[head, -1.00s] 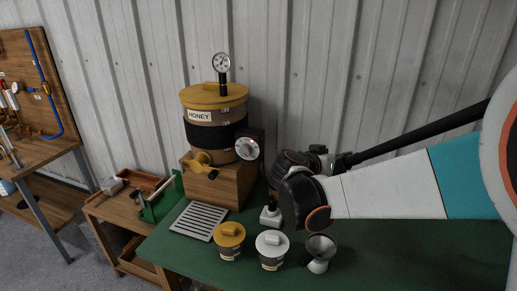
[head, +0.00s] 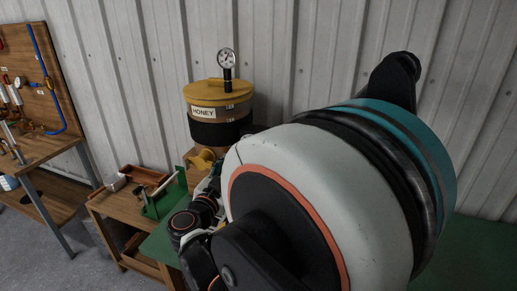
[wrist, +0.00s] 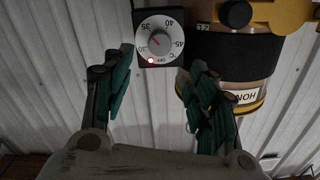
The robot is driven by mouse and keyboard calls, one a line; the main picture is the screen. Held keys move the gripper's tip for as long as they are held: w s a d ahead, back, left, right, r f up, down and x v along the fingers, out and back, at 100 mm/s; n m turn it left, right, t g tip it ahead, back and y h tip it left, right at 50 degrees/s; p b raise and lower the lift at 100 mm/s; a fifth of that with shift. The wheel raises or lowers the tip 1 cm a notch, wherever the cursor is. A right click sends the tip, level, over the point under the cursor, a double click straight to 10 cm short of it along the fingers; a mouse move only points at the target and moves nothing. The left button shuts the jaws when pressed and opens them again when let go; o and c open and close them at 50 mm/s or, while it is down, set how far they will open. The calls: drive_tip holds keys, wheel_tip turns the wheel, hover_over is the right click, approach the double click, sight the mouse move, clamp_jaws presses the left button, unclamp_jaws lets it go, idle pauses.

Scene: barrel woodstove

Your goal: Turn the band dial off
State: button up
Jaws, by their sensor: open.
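The band dial (wrist: 158,42) is a round white-faced knob on a dark box, at top centre in the wrist view, where the picture is upside down. Numbers such as 35, 40 and 45 with °C ring it, and a small light glows by its lower edge. The pointer's exact setting is too small to tell. My gripper (wrist: 160,73) is open and empty, its green-padded fingers apart on either side below the dial, not visibly gripping it. In the head view my arm hides the dial.
The honey tank (head: 218,113) with yellow lid and gauge (head: 227,62) stands by the wall; in the wrist view, the tank (wrist: 228,65) is right of the dial, close to a finger. A yellow tap (head: 201,160) projects low.

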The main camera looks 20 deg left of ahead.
drive_tip(key=w+b, duration=0.2)
drive_tip(key=w, duration=0.9)
drive_tip(key=shift+w+d+b, duration=0.2)
drive_tip(key=shift+d+b, duration=0.1)
drive_tip(key=shift+d, duration=0.15)
drive_tip(key=c, duration=1.1)
